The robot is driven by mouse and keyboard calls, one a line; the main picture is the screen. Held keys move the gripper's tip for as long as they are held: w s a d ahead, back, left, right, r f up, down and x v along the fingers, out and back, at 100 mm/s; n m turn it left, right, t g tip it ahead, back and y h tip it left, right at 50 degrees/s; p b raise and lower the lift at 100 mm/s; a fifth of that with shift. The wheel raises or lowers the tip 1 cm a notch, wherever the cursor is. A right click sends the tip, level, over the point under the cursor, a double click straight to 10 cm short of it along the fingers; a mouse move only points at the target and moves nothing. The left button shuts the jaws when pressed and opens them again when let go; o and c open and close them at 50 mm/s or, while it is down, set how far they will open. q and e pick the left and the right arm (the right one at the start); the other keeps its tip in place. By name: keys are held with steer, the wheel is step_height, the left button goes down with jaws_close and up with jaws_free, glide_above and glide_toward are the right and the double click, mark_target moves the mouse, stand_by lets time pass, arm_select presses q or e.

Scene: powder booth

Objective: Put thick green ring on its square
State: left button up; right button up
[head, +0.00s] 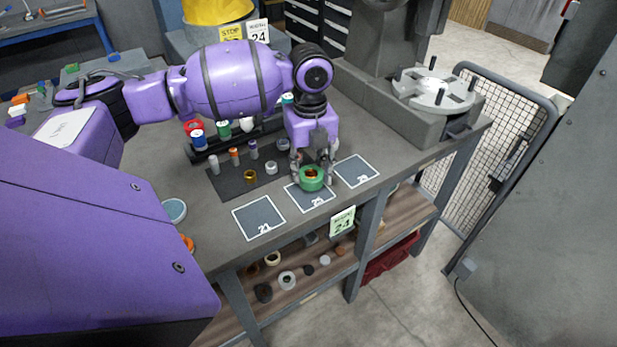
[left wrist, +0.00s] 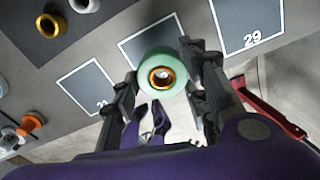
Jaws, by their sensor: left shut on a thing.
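The thick green ring (head: 311,186) is between the fingers of my left gripper (head: 313,176), which is shut on it. In the left wrist view the green ring (left wrist: 148,72) shows a brass-coloured inner edge, and the gripper (left wrist: 158,80) has a finger on each side. The ring is over the middle dark square (head: 300,198), which has a white outline and a partly covered number. In the left wrist view the ring hides part of this square (left wrist: 140,42). I cannot tell whether the ring touches the table. My right gripper is not in view.
A square marked 21 (head: 258,217) lies to the left and one marked 29 (head: 355,170) to the right, both empty. A dark mat (head: 230,182) holds several small parts, including a brass ring (head: 250,177). A grey fixture (head: 432,110) stands at the right.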

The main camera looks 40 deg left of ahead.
mark_target(308, 179)
arm_select(q)
steer(key=shift+a+f, duration=0.15)
steer(key=shift+f, duration=0.75)
steer(key=shift+a+f, duration=0.1)
steer(key=shift+f, duration=0.75)
steer(key=shift+f, duration=0.1)
steer(key=o, duration=1.4)
steer(key=shift+f, duration=0.1)
steer(key=shift+c, duration=0.2)
step_height(308, 179, up, 12)
steer(key=shift+r, duration=0.2)
